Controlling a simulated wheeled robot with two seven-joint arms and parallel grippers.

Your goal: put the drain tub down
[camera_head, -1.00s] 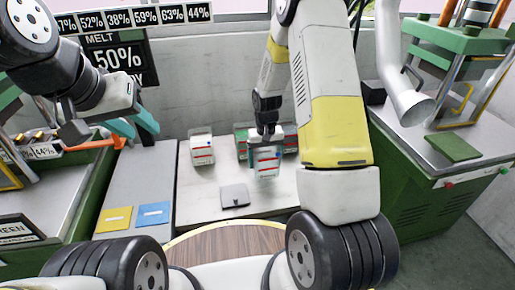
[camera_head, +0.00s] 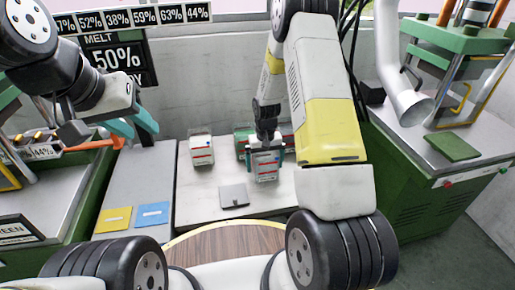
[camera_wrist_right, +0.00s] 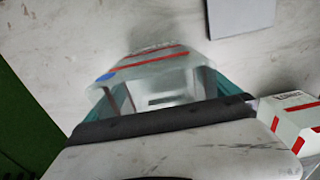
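A white tub with red stripes (camera_head: 266,166), which I take to be the drain tub, is between the teal fingers of my right gripper (camera_head: 264,153) over the pale bench. The right wrist view shows the tub (camera_wrist_right: 152,65) from above, upright and open-topped, with a finger against each side. I cannot tell whether its base touches the bench.
A similar white tub (camera_head: 201,150) stands left of the held one. A grey plate (camera_head: 234,195) lies in front. Yellow (camera_head: 113,219) and blue (camera_head: 153,213) pads lie left. Bench surface between is clear.

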